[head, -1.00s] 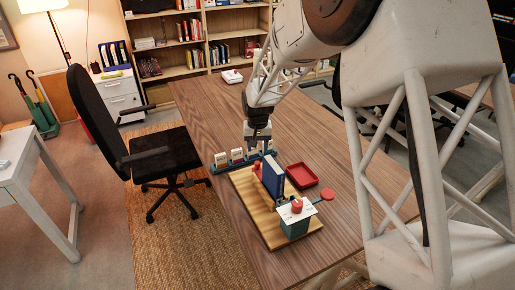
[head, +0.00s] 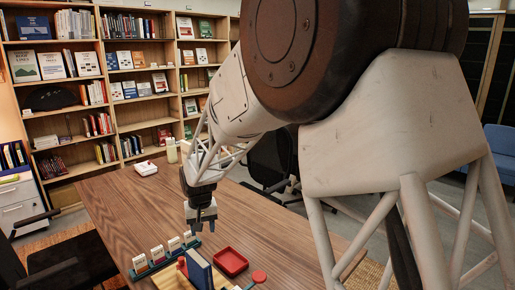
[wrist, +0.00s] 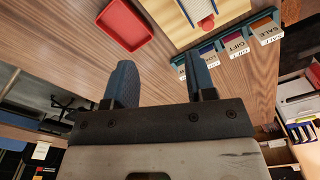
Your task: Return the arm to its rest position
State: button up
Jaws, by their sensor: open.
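My gripper (head: 202,226) hangs over the wooden table (head: 130,200) in the head view, fingers down and apart. In the wrist view its two blue-grey fingers (wrist: 161,75) are spread with nothing between them, only table top beyond. The red tray (head: 231,262) lies in front of it and to the right, apart from the fingers. A row of labelled cards in a teal rack (head: 140,276) stands at front left.
A red disc (head: 259,276) lies right of the tray. A small white box (head: 146,168) and a pale bottle (head: 171,150) stand at the table's far end. A black chair (head: 75,270) is at left, another (head: 268,158) behind. Bookshelves (head: 125,50) line the back. The table's middle is clear.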

jog(key=s+d+r+m, duration=0.1)
jog(key=s+d+r, duration=0.35)
jog(key=d, duration=0.25)
jog(key=s+d+r+t, duration=0.1)
jog(key=s+d+r, duration=0.35)
jog(key=d, duration=0.35)
jog(key=s+d+r+m, duration=0.1)
jog(key=s+d+r, duration=0.35)
jog(key=d, duration=0.25)
jog(key=s+d, duration=0.4)
jog(key=s, duration=0.4)
jog(key=s+d+m, duration=0.1)
jog(key=s+d, duration=0.4)
jog(key=s, duration=0.3)
jog(key=s+d+m+t, duration=0.1)
jog(key=s+d, duration=0.4)
jog(key=s, duration=0.3)
jog(key=shift+s+d+f, duration=0.15)
jog(key=shift+o, duration=0.4)
dwell(0.3)
